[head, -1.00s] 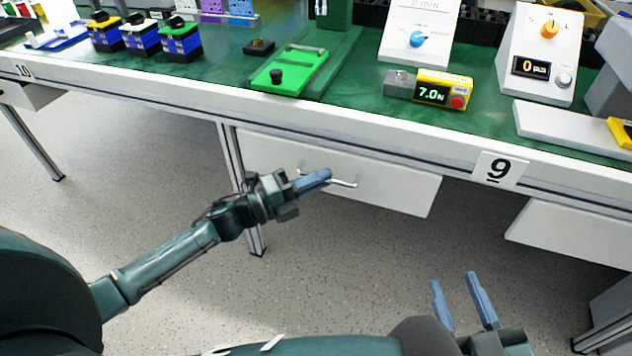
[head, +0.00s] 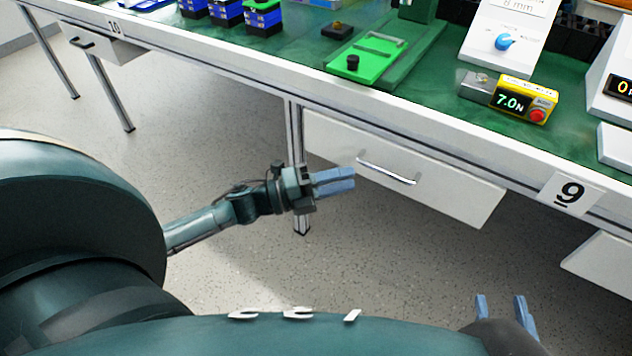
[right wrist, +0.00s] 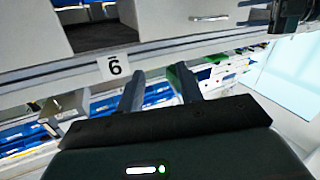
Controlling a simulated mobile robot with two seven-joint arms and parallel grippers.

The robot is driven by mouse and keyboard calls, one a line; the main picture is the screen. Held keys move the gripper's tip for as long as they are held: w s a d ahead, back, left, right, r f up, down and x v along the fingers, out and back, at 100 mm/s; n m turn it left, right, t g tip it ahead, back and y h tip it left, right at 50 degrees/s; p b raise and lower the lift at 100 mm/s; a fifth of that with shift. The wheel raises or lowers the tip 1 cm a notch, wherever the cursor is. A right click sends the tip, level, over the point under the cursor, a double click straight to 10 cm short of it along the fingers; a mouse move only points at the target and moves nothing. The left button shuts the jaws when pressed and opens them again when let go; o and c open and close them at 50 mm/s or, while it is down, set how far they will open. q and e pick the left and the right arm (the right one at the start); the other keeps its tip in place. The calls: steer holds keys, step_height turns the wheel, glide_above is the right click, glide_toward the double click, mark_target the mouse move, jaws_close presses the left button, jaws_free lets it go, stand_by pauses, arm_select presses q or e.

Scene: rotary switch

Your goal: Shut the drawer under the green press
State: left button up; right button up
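The green press (head: 368,60) stands on the green worktop. Below it, under the table edge, is a white drawer (head: 450,195) with a metal bar handle (head: 388,171). No drawer interior shows above its front; I cannot tell whether it is fully flush. My left gripper (head: 335,181) is just left of the handle, apart from it in the picture, holding nothing visible. Its blue fingers lie close together, and their gap is unclear. My right gripper (head: 504,308) is open and empty, low in front of the table. The drawer handle also shows in the right wrist view (right wrist: 210,18), upside down.
A label 9 (head: 570,192) is on the table edge right of the drawer. A metal table leg (head: 295,135) stands left of it. Another drawer (head: 600,262) is at the right, and one (head: 95,42) at far left. The floor in front is clear.

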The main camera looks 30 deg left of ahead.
arm_select(q)
steer(key=v, duration=0.6)
arm_select(e)
steer(key=shift+d+f+m, duration=0.15)
steer(key=shift+m, duration=0.15)
arm_select(q)
steer(key=shift+w, duration=0.1)
